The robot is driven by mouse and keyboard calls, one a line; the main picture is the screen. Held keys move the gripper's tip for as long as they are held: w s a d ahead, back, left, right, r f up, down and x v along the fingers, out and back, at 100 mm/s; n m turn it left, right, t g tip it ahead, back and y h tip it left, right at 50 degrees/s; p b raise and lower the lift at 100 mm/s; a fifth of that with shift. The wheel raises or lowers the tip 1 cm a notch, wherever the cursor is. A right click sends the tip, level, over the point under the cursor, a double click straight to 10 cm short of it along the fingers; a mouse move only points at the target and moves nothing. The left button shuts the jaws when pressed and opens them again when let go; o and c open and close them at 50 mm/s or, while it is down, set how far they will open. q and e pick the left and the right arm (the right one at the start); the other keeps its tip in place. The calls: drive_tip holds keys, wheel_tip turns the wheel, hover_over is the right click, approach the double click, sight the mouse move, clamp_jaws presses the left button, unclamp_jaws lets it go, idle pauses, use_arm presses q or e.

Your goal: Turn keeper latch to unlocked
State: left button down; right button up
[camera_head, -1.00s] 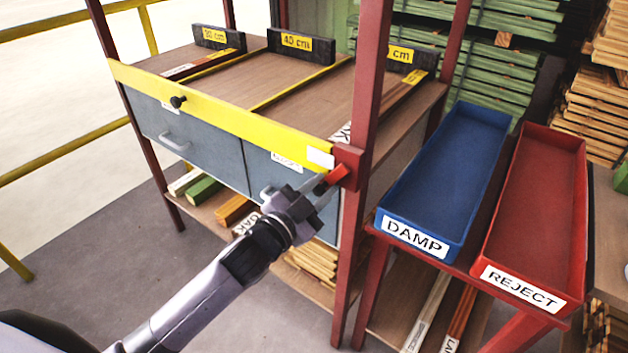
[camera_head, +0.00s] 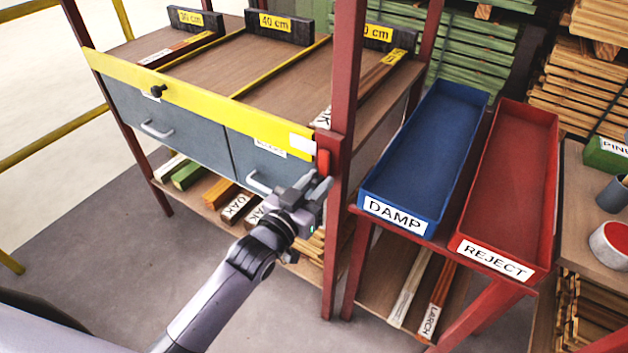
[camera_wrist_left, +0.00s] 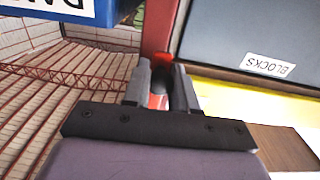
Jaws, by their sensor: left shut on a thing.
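The keeper latch (camera_head: 323,162) is a small red handle on the red post, at the right end of the yellow bar (camera_head: 200,104). It now stands close to upright along the post. My left gripper (camera_head: 318,186) is shut on the lower part of the latch, which its fingers partly hide. In the left wrist view, a red piece of the latch (camera_wrist_left: 157,102) shows between the two fingers of the left gripper (camera_wrist_left: 163,78). The yellow bar lies across the front of the rack, above the grey drawers (camera_head: 165,122). My right gripper is not in view.
A blue DAMP tray (camera_head: 425,150) and a red REJECT tray (camera_head: 510,185) stand just right of the post (camera_head: 338,230). Lumber lies on the lower shelf below the drawers. The floor (camera_head: 110,260) in front of the rack is clear.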

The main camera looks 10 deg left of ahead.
sight(315, 188)
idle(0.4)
use_arm(q)
drive_tip(key=c, duration=1)
unclamp_jaws()
drive_tip(key=shift+o, duration=0.3)
drive_tip(key=shift+s, duration=0.1)
drive_tip(key=v, duration=0.6)
drive_tip(key=shift+s+a, duration=0.15)
drive_tip(key=shift+s, duration=0.35)
